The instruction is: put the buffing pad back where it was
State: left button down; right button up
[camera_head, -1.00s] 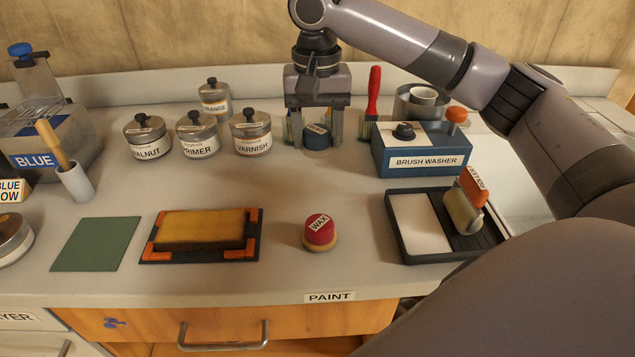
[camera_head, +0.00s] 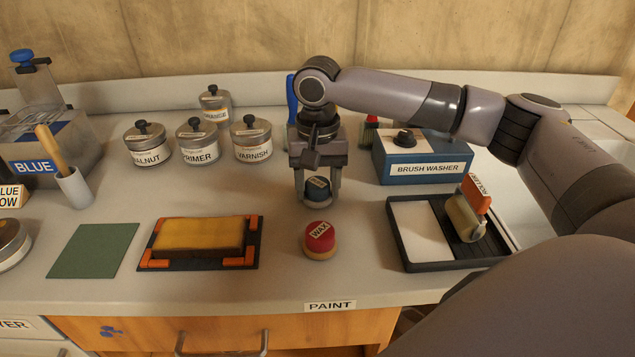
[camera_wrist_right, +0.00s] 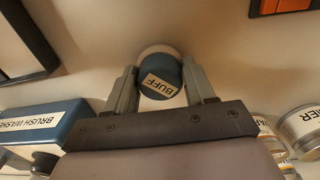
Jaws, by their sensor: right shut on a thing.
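The buffing pad is a round blue-topped pad with a pale underside and a BUFF label; it shows in the head view (camera_head: 317,190) and the right wrist view (camera_wrist_right: 160,84). My right gripper (camera_head: 318,196) is shut on it from both sides, fingers pointing down; the same grip shows in the right wrist view (camera_wrist_right: 162,88). The pad is just behind the red WAX pad (camera_head: 320,238), which sits on the counter. I cannot tell whether the buffing pad touches the counter. My left gripper is not in view.
The blue brush washer (camera_head: 405,160) and a paint tray with a roller (camera_head: 420,268) stand to the right. An orange-cornered holder with a yellow block (camera_head: 200,236) and a green sheet (camera_head: 95,250) lie left. Several labelled jars (camera_head: 197,145) stand behind.

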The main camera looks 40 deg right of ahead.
aim_at(318, 184)
jog(key=o, duration=1)
jog(key=shift+f, duration=0.1)
notch_tip(318, 184, up, 12)
jog(key=shift+r+p, duration=0.15)
jog(key=shift+p, duration=0.3)
jog(key=shift+s, duration=0.1)
